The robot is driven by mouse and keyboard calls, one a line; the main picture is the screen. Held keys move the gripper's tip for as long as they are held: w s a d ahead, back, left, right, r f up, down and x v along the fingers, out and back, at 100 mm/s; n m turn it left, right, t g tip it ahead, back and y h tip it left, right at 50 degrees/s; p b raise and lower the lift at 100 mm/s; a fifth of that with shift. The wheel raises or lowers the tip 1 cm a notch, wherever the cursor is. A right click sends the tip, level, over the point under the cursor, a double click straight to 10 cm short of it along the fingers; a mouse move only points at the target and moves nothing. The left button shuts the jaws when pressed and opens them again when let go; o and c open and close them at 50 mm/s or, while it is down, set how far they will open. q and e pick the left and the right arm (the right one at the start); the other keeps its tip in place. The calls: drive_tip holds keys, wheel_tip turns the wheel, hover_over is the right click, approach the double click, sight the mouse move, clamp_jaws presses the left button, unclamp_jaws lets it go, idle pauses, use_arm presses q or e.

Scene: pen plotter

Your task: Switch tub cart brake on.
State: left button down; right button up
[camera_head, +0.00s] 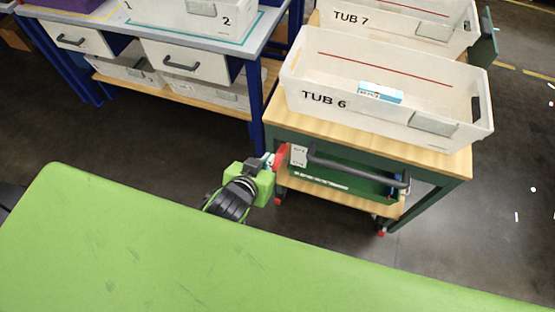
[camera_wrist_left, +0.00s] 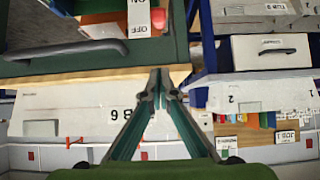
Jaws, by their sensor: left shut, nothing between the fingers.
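The tub cart (camera_head: 458,163) stands right of centre in the head view, with a wooden top, green frame and dark push handle (camera_head: 350,172). Its red brake lever (camera_head: 282,153) is at the cart's left front corner, beside a white label (camera_head: 298,156). In the left wrist view, which looks upside down, the red lever (camera_wrist_left: 158,18) is beside an ON/OFF label (camera_wrist_left: 105,30). I cannot tell which setting it is at. My left gripper (camera_head: 269,161) is shut and empty, close to the lever's left side; contact is unclear. It also shows in the left wrist view (camera_wrist_left: 158,88). My right gripper is out of view.
White tub 6 (camera_head: 300,80) and tub 7 (camera_head: 390,28) stand on carts. A blue-legged bench (camera_head: 257,75) with drawers stands close to the cart's left side. A large green surface (camera_head: 150,240) fills the foreground. Dark floor (camera_head: 150,140) is clear left of my gripper.

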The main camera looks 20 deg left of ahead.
use_arm(q)
drive_tip(key=shift+a, duration=0.1)
hover_over(275, 163)
drive_tip(key=w, duration=0.2)
wheel_tip(275, 163, down, 7)
drive_tip(key=shift+s+r, duration=0.1)
drive_tip(key=shift+r, duration=0.05)
drive_tip(key=shift+s+f, duration=0.35)
drive_tip(key=shift+f, duration=0.25)
drive_tip(key=shift+s+f, duration=0.3)
drive_tip(key=shift+f, duration=0.25)
drive_tip(key=shift+s+f, duration=0.3)
drive_tip(key=shift+f, duration=0.15)
